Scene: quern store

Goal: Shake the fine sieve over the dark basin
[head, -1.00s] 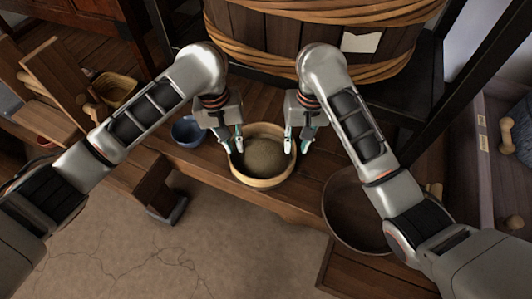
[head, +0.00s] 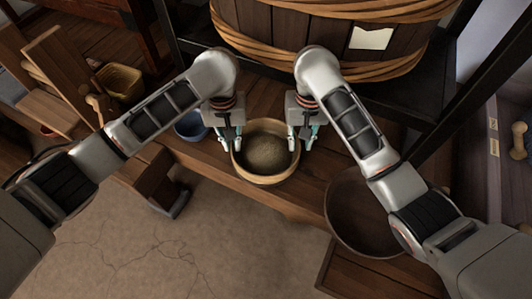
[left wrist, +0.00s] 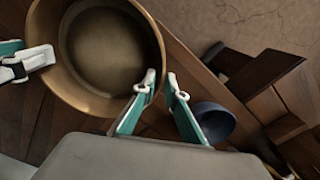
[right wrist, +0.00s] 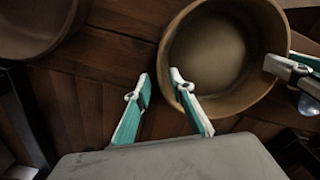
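The fine sieve (head: 265,180), a round tan wooden hoop holding brownish material, is level between my two grippers. My left gripper (head: 231,142) is at its left side and my right gripper (head: 300,145) at its right side. The left wrist view shows the left fingers (left wrist: 160,84) close together astride the sieve's rim. The right wrist view shows the right fingers (right wrist: 159,83) astride the opposite rim, with a slightly wider gap. The dark basin (head: 350,228) stands to the right, partly behind my right arm.
A blue bowl (head: 189,127) sits left of the sieve on the wooden bench (head: 210,165). A large banded tub (head: 300,35) stands behind. A yellowish container (head: 120,82) is at the far left. Cracked floor (head: 230,245) is open in front of the bench.

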